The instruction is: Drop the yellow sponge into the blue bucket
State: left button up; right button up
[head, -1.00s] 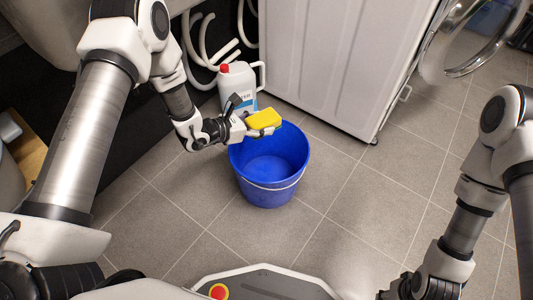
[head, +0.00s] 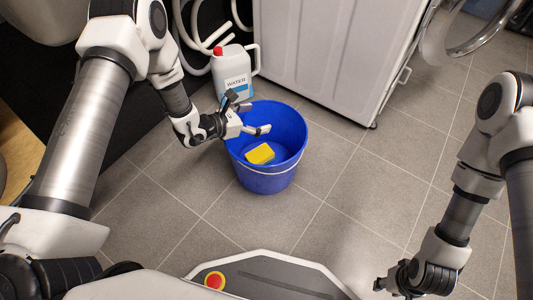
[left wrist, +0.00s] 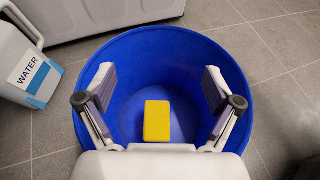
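The yellow sponge (head: 260,154) lies inside the blue bucket (head: 267,181), low down within its walls. It also shows in the left wrist view (left wrist: 157,121), below and between my open fingers. The bucket's wall surrounds it there (left wrist: 150,45). My left gripper (head: 254,118) is open and empty over the bucket's rim on its left side; it also shows in the left wrist view (left wrist: 158,88). My right gripper (head: 384,285) is at the lower right, far from the bucket; its fingers are too small to judge.
A white water jug (head: 233,73) with a red cap stands behind the bucket, close to my left gripper. A white appliance (head: 340,50) stands at the back. Pale hoses (head: 188,45) hang at the back left. The tiled floor right of the bucket is clear.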

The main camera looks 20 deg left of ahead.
pick_arm(q)
notch_tip(320, 180, up, 10)
dwell(0.6)
